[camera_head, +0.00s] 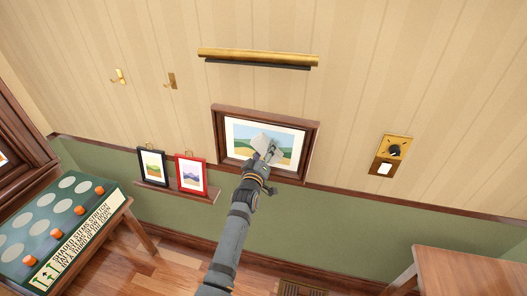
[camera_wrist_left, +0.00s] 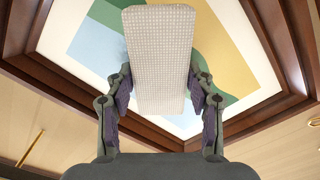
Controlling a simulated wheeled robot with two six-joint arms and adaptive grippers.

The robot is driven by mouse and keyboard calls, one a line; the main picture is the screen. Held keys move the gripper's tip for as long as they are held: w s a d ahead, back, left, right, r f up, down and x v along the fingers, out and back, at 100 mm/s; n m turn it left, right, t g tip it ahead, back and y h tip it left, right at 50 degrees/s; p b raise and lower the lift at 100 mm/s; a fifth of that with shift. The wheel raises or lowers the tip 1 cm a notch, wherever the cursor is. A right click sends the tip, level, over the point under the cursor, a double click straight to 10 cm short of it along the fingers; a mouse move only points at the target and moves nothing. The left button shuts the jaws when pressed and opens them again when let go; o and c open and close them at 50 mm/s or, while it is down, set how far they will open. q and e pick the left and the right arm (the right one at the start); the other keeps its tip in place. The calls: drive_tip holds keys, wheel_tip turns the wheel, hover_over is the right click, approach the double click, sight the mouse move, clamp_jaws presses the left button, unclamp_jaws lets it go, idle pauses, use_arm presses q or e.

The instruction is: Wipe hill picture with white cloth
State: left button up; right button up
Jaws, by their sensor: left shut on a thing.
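The hill picture (camera_head: 240,131) hangs on the wall in a brown wooden frame, with green and yellow hills and a pale border. My left gripper (camera_head: 271,153) is in front of it and covers part of its right half. The gripper is shut on the white cloth (camera_head: 262,143), a pale textured pad. In the left wrist view the cloth (camera_wrist_left: 158,60) sits between both fingers and overlaps the picture (camera_wrist_left: 232,65). I cannot tell whether the cloth touches the picture's surface. My right gripper is not in view.
A brass picture light (camera_head: 258,57) is above the frame. Two small framed pictures, black (camera_head: 152,166) and red (camera_head: 191,175), stand on a ledge (camera_head: 170,193) at lower left. A brass switch plate (camera_head: 390,155) is to the right. Tables stand at both lower corners.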

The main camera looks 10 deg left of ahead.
use_arm(q)
drive_tip(key=shift+s+a+f+p, duration=0.15)
drive_tip(key=shift+a+p, duration=0.15)
drive_tip(key=shift+p, duration=0.2)
drive_tip(key=shift+a, duration=0.8)
drive_tip(key=shift+w+a, duration=0.15)
drive_tip(key=shift+a, duration=0.8)
drive_tip(key=shift+w+a, duration=0.1)
drive_tip(key=shift+a, duration=0.8)
drive_tip(key=shift+r, duration=0.4)
drive_tip(key=d+p, duration=0.2)
drive_tip(key=d, duration=0.1)
drive_tip(key=shift+d+f, duration=0.15)
drive_tip(key=shift+d, duration=0.3)
drive_tip(key=d+p, duration=0.1)
drive_tip(key=p, duration=0.1)
drive_tip(key=d+p, duration=0.1)
drive_tip(key=p, duration=0.1)
drive_tip(key=shift+d+r, duration=0.25)
drive_tip(key=shift+d, duration=0.05)
drive_tip(key=shift+s+d+f+p, duration=0.1)
drive_tip(key=shift+d+f+p, duration=0.25)
drive_tip(key=shift+p, duration=0.1)
